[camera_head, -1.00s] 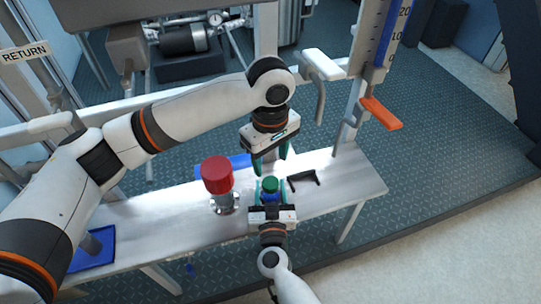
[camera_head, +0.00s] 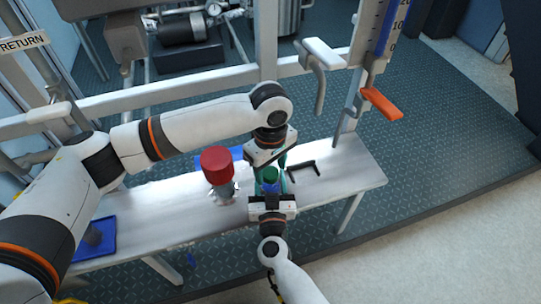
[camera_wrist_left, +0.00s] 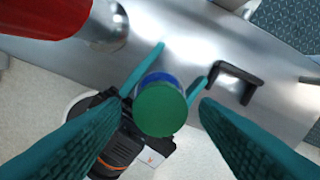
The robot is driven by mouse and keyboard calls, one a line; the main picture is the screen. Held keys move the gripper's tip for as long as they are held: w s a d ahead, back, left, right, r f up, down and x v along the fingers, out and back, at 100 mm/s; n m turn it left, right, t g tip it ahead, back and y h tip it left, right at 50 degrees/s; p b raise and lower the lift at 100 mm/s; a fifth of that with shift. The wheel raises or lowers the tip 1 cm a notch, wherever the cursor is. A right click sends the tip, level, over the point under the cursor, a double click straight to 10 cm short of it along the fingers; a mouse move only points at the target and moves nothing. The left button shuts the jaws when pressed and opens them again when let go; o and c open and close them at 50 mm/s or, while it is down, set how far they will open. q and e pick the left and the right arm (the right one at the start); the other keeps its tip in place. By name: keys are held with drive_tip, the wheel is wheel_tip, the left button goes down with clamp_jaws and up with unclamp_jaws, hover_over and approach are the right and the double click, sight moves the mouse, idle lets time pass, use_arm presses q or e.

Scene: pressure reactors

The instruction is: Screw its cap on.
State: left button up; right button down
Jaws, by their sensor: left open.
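A small blue bottle (camera_wrist_left: 160,78) with a green cap (camera_head: 269,174) on top is upright at the front edge of the bench. In the left wrist view the green cap (camera_wrist_left: 160,109) covers most of the bottle. My right gripper (camera_head: 271,188) comes from the front, its teal fingers on either side of the blue body, and looks shut on it. My left gripper (camera_head: 270,168) points down right above the cap. Its fingers are open on either side of the cap with visible gaps in the left wrist view. Whether the cap's thread is engaged cannot be seen.
A red-topped metal fitting (camera_head: 216,164) stands just left of the grippers. A dark bracket (camera_head: 302,168) lies on the bench to the right. A blue tray (camera_head: 108,236) is at the bench's left end. The bench (camera_head: 345,178) is clear at right.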

use_arm(q)
drive_tip(key=shift+f, duration=0.45)
